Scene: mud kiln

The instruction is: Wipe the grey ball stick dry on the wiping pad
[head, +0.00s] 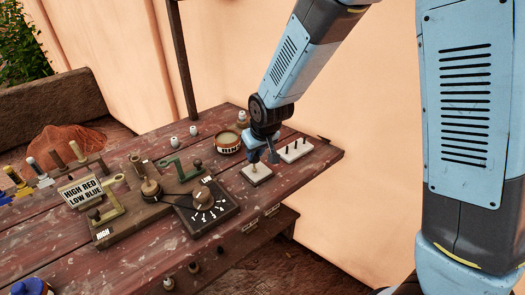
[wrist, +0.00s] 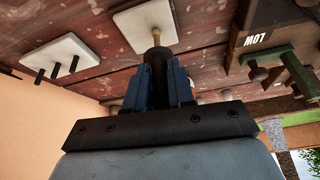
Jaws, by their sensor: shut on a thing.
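My gripper (head: 252,156) points down over the table's back right part and is shut on a dark stick, the grey ball stick (head: 253,165). In the wrist view its blue fingers (wrist: 158,66) close around the stick's dark body (wrist: 156,37), with a tan part beyond it. The white square wiping pad (head: 258,179) lies flat on the table right below; it also shows in the wrist view (wrist: 129,21). The stick's lower end meets the pad in both pictures, but I cannot tell whether it touches. The ball itself is not clear.
A bowl marked RIM (head: 229,146) stands just left of my gripper. A white peg rack (head: 296,152) with black pegs is close on the right. A dial box (head: 207,208) and lever board (head: 130,215) stand in front and left.

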